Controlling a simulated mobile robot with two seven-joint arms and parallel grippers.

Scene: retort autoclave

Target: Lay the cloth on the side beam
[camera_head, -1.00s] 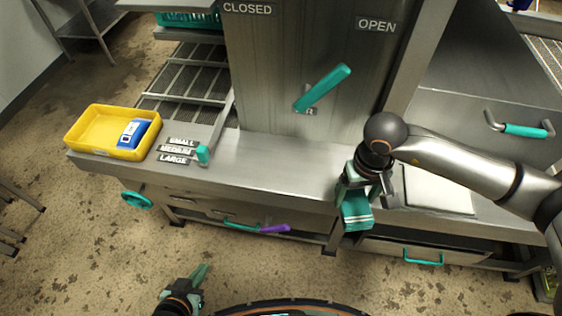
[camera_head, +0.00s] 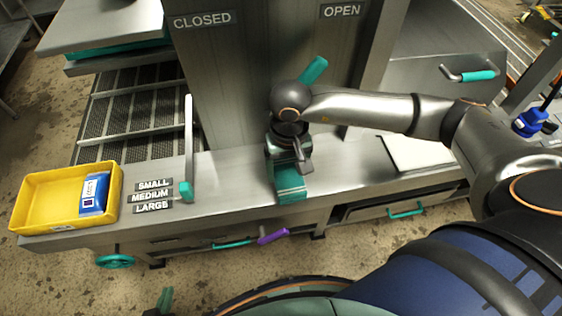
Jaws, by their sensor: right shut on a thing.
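The cloth (camera_head: 291,188) is teal with pale stripes near its lower end. It hangs below my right gripper (camera_head: 286,165), which is shut on it. The cloth is over the front part of the steel side beam (camera_head: 236,184); I cannot tell whether it touches the surface. My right arm reaches in from the right and hides part of the beam behind it. My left gripper (camera_head: 163,302) shows only as a teal fingertip at the bottom edge, low in front of the beam; the rest of it is out of frame.
A yellow tray (camera_head: 30,203) with a blue-and-white pack (camera_head: 95,194) stands at the beam's left end. A size lever (camera_head: 187,188) stands beside the SMALL, MEDIUM and LARGE labels. A pale board (camera_head: 420,152) lies right of the cloth. The beam between lever and cloth is clear.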

